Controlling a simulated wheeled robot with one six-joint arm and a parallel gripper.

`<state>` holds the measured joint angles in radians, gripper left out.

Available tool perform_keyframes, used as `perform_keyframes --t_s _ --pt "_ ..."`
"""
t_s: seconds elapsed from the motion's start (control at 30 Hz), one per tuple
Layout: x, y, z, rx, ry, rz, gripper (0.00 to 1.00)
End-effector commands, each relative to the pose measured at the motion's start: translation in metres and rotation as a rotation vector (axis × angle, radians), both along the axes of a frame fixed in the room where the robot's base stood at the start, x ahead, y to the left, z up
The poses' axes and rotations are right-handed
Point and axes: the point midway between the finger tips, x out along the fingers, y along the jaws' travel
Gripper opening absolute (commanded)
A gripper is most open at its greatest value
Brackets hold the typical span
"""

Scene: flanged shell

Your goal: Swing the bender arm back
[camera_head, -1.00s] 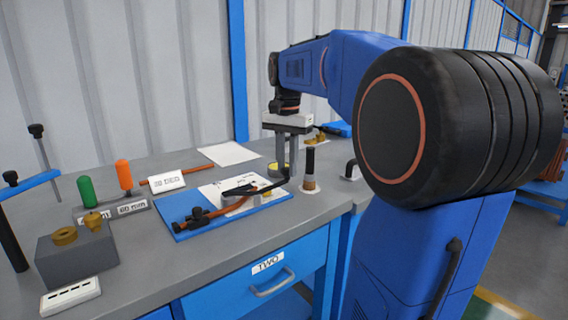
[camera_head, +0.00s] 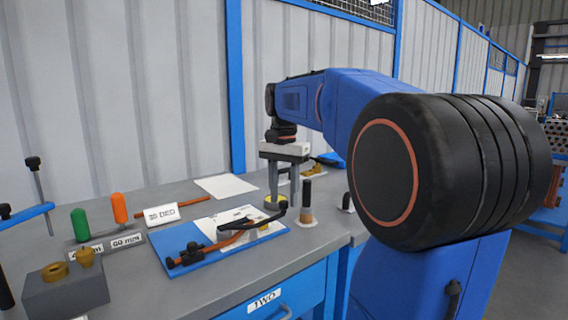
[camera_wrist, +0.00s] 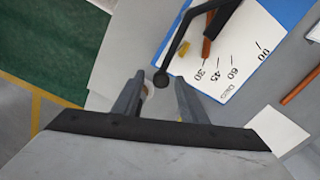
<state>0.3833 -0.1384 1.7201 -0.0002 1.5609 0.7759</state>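The bender (camera_head: 185,245) is a blue plate on the bench with a white angle sheet (camera_head: 213,224), which also shows in the wrist view (camera_wrist: 262,62). Its black bender arm (camera_head: 245,223) lies over the sheet, above an orange rod (camera_head: 222,246). In the wrist view the arm (camera_wrist: 172,48) ends in a round black knob, near the 30 mark. My gripper (camera_head: 283,203) points down at this end. In the wrist view its two fingers (camera_wrist: 160,84) stand apart, with the knob between or just beyond their tips. I cannot tell whether they touch it.
A dark post (camera_head: 306,196) stands close to the right of my gripper. Green (camera_head: 80,223) and orange (camera_head: 119,207) handles and a grey block (camera_head: 68,292) stand at left. A blank paper (camera_head: 225,186) lies behind.

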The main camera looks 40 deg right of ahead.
Motion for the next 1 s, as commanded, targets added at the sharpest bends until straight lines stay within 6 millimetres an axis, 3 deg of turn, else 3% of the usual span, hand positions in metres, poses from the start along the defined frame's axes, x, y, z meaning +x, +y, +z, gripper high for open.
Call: perform_keyframes --t_s 0.7,1.0 --pt "0.000 0.000 0.135 -0.001 -0.001 0.000 0.39" --pt "0.000 0.000 0.160 0.001 0.001 0.000 0.39"
